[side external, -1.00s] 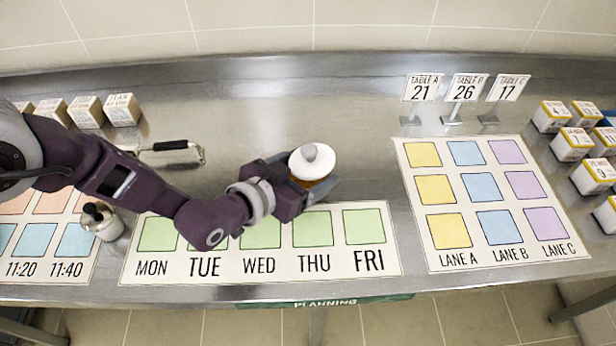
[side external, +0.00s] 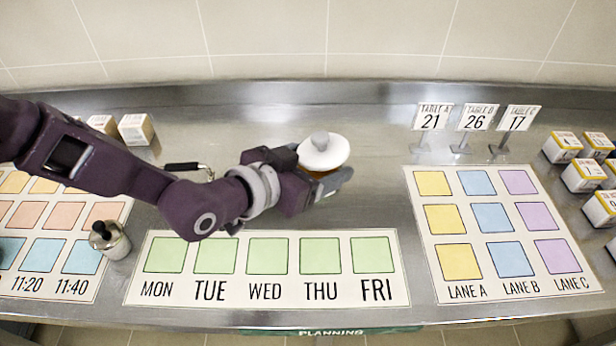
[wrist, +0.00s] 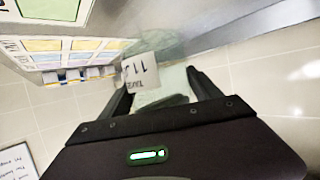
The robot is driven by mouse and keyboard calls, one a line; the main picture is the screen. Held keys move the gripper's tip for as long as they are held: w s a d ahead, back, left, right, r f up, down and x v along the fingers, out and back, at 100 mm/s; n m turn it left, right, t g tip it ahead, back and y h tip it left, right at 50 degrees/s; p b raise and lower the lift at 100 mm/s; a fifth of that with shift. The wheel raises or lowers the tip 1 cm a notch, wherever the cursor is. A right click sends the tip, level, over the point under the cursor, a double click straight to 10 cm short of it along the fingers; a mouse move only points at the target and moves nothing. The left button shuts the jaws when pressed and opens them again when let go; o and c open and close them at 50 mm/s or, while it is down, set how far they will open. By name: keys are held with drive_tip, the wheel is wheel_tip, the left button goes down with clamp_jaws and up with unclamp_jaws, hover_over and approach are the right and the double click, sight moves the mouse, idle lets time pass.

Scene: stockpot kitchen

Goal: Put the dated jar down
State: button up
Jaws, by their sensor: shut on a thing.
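The jar (side external: 323,152) has a wide white lid with a grey knob, and a little amber shows below it in the side view. My gripper (side external: 322,184) is shut around the jar's body, holding it upright behind the THU and FRI squares. In the wrist view, a pale, see-through body lies between the two dark fingers of my gripper (wrist: 163,88). The day strip (side external: 265,290) has green squares from MON to FRI, all bare. The jar's date cannot be read.
A small bottle with a dark top (side external: 108,240) stands left of the day strip. The lane board (side external: 510,285) lies to the right, with number signs (side external: 475,118) behind it. Boxes stand at far right (side external: 583,175) and back left (side external: 136,129). Bare metal surrounds the strip's back.

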drive_tip(key=shift+r, duration=0.6)
drive_tip(key=shift+w+a, duration=0.3)
drive_tip(key=shift+w, duration=0.05)
drive_tip(key=w+a+r+n+t+y, duration=0.1)
drive_tip(key=w+a, duration=0.5)
drive_tip(key=a, duration=0.6)
drive_tip(key=w+a+r+n+y, duration=0.1)
drive_tip(key=w+a, duration=0.4)
drive_tip(key=a, duration=0.6)
drive_tip(key=w+a+r+n+t+y, duration=0.1)
drive_tip(key=w+a, duration=0.5)
drive_tip(key=a, duration=0.6)
drive_tip(key=s+a+f+n+y, duration=0.1)
drive_tip(key=s+a, duration=0.3)
drive_tip(key=a, duration=0.7)
drive_tip(key=s+a+f+n+t+y, duration=0.1)
drive_tip(key=s+a, duration=0.2)
drive_tip(key=a, duration=0.9)
drive_tip(key=s+a+f, duration=0.1)
drive_tip(key=s+a, duration=0.3)
drive_tip(key=a, duration=0.7)
drive_tip(key=f, duration=0.9)
drive_tip(key=shift+s+a+f, duration=0.3)
drive_tip(key=shift+s+f, duration=0.1)
drive_tip(key=shift+f, duration=0.15)
